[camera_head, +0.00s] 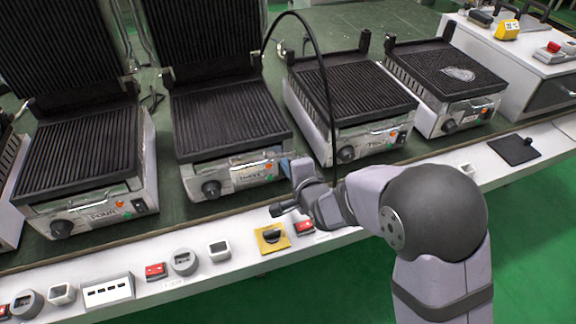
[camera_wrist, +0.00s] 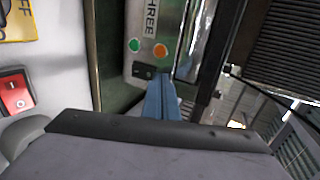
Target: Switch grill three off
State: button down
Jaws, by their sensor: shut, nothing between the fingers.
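Grill three (camera_head: 230,125) is a ribbed black grill with a metal front, a dark round knob (camera_head: 211,189) and a "THREE" label (camera_head: 247,177); its lid is raised. In the wrist view its front panel shows the label (camera_wrist: 150,18), a green light (camera_wrist: 134,45), an orange light (camera_wrist: 160,49) and a small black rocker switch (camera_wrist: 145,70). My gripper (camera_head: 286,165) is at the right end of this front. Its blue fingers (camera_wrist: 160,84) are shut and empty, tips close beside the switch. I cannot tell whether they touch it.
Grill four (camera_head: 85,150) stands to the left, and two more grills (camera_head: 350,95) (camera_head: 440,75) stand to the right. A white front ledge carries a yellow "OFF" plate (camera_head: 272,238), a red switch (camera_head: 305,227) and several other controls. A black cable arches behind my gripper.

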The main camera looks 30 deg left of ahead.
jog(key=shift+s+d, duration=0.1)
jog(key=r+p+v, duration=0.1)
jog(key=v, duration=1.2)
jog(key=shift+r, duration=0.15)
dwell(0.4)
